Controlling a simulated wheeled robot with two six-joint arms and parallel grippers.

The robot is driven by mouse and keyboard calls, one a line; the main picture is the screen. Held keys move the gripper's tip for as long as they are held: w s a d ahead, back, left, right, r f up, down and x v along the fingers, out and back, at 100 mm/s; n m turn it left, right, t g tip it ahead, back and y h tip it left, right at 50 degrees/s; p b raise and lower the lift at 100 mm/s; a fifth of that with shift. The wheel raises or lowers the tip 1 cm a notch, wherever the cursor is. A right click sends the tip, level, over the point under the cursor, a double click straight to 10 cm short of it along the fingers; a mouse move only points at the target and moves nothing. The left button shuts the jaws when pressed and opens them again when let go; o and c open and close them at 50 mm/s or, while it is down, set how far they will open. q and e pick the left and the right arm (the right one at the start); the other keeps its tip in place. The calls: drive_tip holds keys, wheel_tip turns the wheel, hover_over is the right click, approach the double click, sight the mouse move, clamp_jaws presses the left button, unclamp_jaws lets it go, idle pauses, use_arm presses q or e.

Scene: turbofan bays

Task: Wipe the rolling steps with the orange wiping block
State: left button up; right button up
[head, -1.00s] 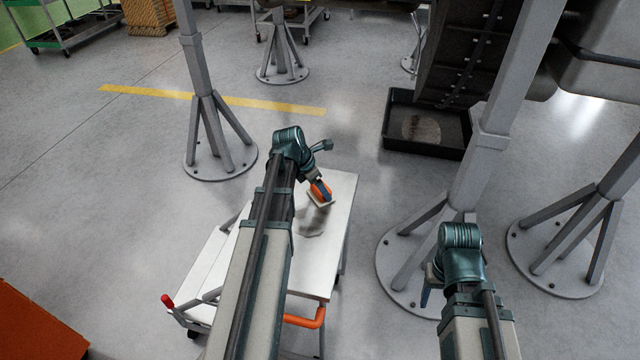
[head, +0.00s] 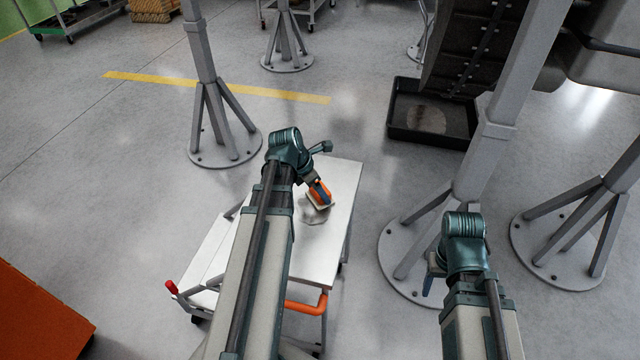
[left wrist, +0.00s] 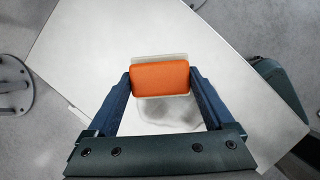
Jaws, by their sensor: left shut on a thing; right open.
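The rolling steps (head: 335,235) stand in front of me with a white top, a lower step at the left and an orange handle bar (head: 307,304). My left gripper (head: 318,189) is shut on the orange wiping block (head: 322,194), over the top of the steps. The block also shows between both fingers in the left wrist view (left wrist: 160,78), with a pale pad under it. I cannot tell whether the pad touches the top. A grey smudge (head: 313,215) lies beside the block. My right gripper (head: 428,285) is open at the lower right, partly hidden by its arm.
A grey stand (head: 408,262) is close to the right of the steps, and another (head: 222,155) is behind them at the left. A black drip tray (head: 432,135) lies on the floor at the back right. An orange box (head: 40,315) is at the lower left.

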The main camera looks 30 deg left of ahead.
sight(319, 204)
use_arm(q)
drive_tip(key=shift+s+d+f, duration=0.1)
drive_tip(key=shift+s+d, duration=0.15)
drive_tip(key=shift+s, duration=0.65)
drive_tip(key=shift+s+d+f, duration=0.1)
drive_tip(key=shift+s+d, duration=0.1)
drive_tip(key=shift+s, duration=0.7)
drive_tip(key=shift+s+d+r, duration=0.1)
drive_tip(key=shift+s+d, duration=0.15)
drive_tip(key=shift+s, duration=0.6)
drive_tip(key=shift+s+d+r, duration=0.1)
drive_tip(key=shift+s+d, duration=0.1)
drive_tip(key=shift+s, duration=0.65)
wheel_tip(319, 204, up, 6)
drive_tip(key=p, duration=0.6)
